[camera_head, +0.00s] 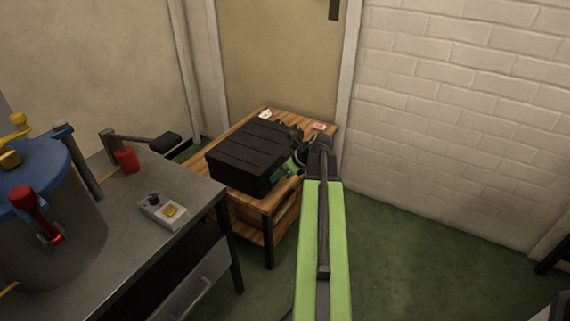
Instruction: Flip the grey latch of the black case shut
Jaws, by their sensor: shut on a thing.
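The black case (252,152) lies closed, lid down, on a small wooden table in the middle of the view. My gripper (289,167) is at the case's right side, reached by my green and black arm from the lower right. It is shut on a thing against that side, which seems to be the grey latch. The latch itself is hidden by the gripper, so its angle cannot be told.
The wooden table (232,202) has small light items (265,115) and a reddish one (320,126) at its back. A grey metal bench (205,198) at left carries a blue-topped cylinder (60,225), a red object (126,159) and a switch box (164,210). Green floor is free at right.

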